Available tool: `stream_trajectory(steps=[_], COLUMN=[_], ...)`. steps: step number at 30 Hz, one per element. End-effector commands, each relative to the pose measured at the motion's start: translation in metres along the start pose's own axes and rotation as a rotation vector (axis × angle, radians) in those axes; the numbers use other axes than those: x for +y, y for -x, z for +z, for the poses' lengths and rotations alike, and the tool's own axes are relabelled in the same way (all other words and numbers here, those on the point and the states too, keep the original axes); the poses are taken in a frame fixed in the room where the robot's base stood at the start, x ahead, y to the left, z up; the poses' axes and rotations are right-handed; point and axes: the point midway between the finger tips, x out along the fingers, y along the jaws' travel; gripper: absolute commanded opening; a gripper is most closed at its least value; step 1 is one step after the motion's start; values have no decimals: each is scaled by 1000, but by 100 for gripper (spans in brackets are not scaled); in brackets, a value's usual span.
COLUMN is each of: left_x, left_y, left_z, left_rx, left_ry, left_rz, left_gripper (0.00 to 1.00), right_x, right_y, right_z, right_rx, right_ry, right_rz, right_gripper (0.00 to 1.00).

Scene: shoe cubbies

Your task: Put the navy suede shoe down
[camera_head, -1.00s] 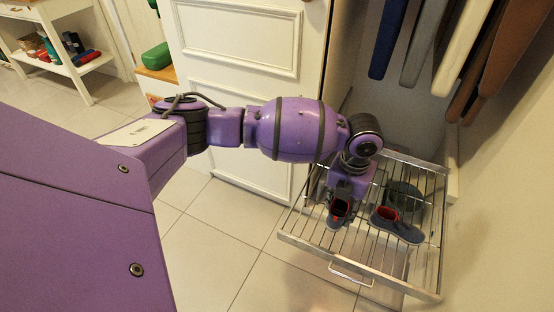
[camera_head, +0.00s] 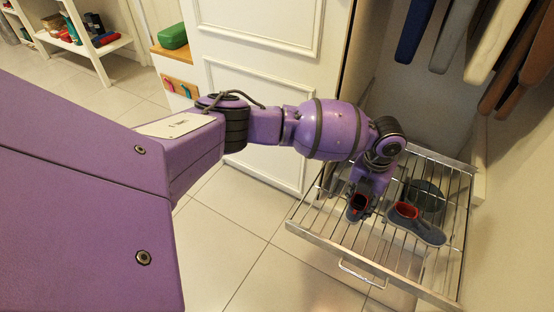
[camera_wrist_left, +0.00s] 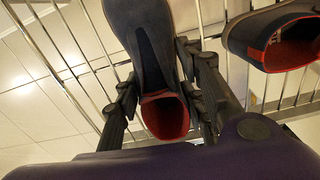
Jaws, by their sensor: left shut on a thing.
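My left gripper (camera_head: 361,196) reaches down over the pull-out wire rack (camera_head: 335,250). It is shut on a navy suede shoe (camera_head: 356,209) with a red lining, around its heel end. In the left wrist view the shoe (camera_wrist_left: 143,45) lies between the two fingers (camera_wrist_left: 158,72), its red-lined opening towards me and its toe pointing away over the wires. I cannot tell whether its sole touches the wires. A similar dark shoe (camera_head: 418,227) with red lining rests on the rack to the right. My right gripper is not in view.
A dark green rounded item (camera_head: 426,194) is at the rack's back right, behind the second shoe. Garments (camera_head: 435,35) hang above the rack. A white panelled door (camera_head: 262,85) stands to its left. Bare wires show left of the held shoe.

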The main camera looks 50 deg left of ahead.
Motion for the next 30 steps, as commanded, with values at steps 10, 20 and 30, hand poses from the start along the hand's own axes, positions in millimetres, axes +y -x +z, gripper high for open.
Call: stream_trajectory(steps=[10, 20, 30], left_x=[1, 0, -1], left_y=[-4, -3, 52], left_z=[-1, -1, 1], left_rx=[1, 1, -6], left_ry=[1, 1, 0], left_rz=[1, 1, -2], left_gripper=[52, 56, 56], right_x=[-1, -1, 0], right_y=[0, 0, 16], right_z=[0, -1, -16], right_rx=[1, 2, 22], right_ry=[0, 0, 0], right_rz=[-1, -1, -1], right_gripper=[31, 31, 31])
